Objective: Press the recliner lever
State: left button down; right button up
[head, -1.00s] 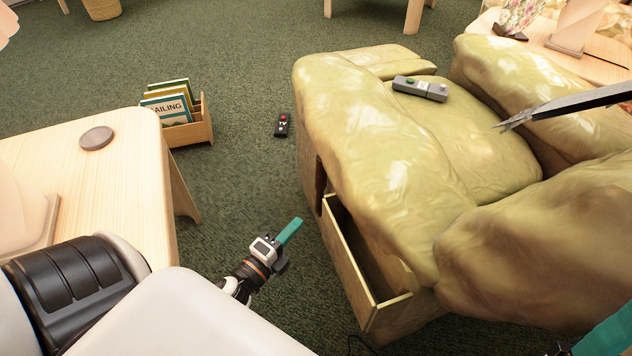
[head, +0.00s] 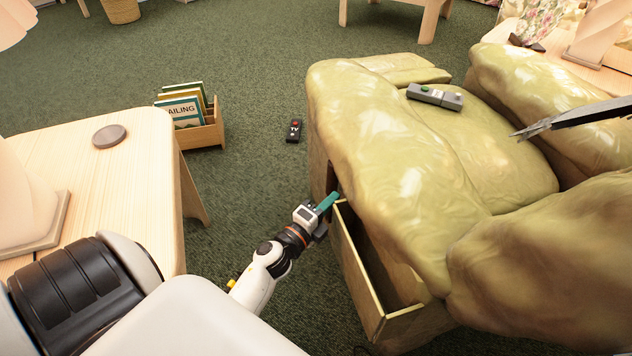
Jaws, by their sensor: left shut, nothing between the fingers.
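The green recliner (head: 400,150) fills the right half of the head view, with its near side facing my left arm. My left gripper (head: 328,202) is shut and empty, its teal fingertips at the recliner's side by the dark recess above the open drawer's far end. I cannot tell whether the tips touch anything there. No lever can be made out clearly; the recess is partly hidden by the fingers.
An open wooden drawer (head: 362,275) juts from the recliner's side, close to my left gripper. A remote (head: 294,131) lies on the carpet; a grey one (head: 435,96) lies on the seat. A wooden table (head: 130,180) stands left.

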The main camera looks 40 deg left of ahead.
aim_at(327, 190)
pick_arm(q)
jog(key=shift+w+a+r, duration=0.15)
jog(key=shift+w+a, duration=0.95)
jog(key=shift+a, duration=0.15)
jog(key=shift+w+r, duration=0.1)
